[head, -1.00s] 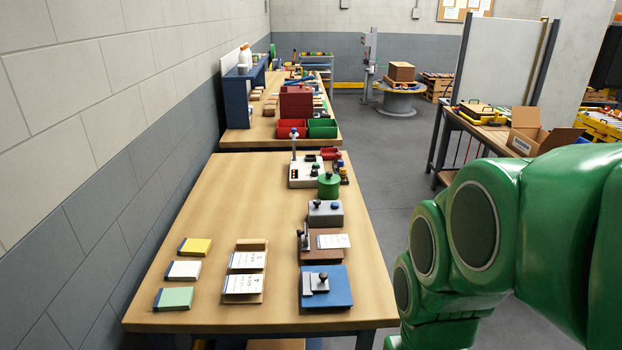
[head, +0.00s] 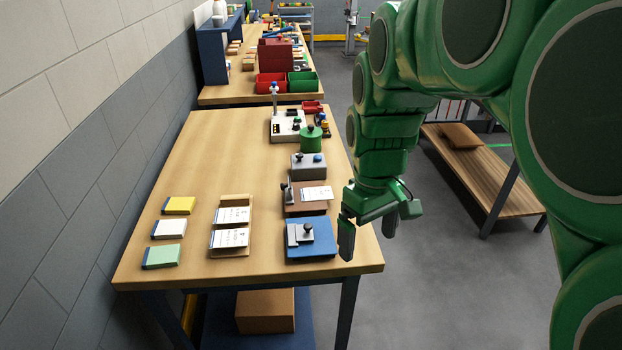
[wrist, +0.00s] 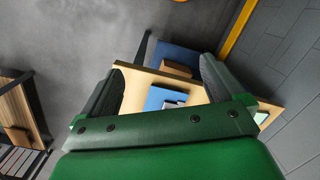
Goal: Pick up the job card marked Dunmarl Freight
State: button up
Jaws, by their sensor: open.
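Two white printed cards, the upper (head: 233,215) and the lower (head: 229,238), lie on a wooden card holder (head: 235,199) near the middle of the table's front part. A third white card (head: 316,193) lies on a brown clamp fixture (head: 292,211) to their right. The print is too small to read, so I cannot tell which card is marked Dunmarl Freight. My gripper (head: 376,226) is open and empty by the table's right edge, right of the cards and apart from them. In the wrist view its fingers (wrist: 160,84) are spread, with a blue fixture visible between them.
A blue fixture (head: 322,243) with a black knob sits at the front right of the table (head: 180,265), nearest my gripper. Yellow, white and green pads (head: 162,256) lie at the left. A grey block (head: 308,171) and green canister (head: 311,141) stand farther back.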

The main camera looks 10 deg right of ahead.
jog(key=w+f+n, duration=0.3)
jog(key=w+n, duration=0.4)
jog(key=w, duration=1.4)
jog(key=n+t, duration=0.1)
jog(key=n, duration=0.5)
send_over(328, 192)
notch_tip(328, 192, down, 8)
jog(key=shift+f, duration=3.8)
jog(key=c, duration=1.1)
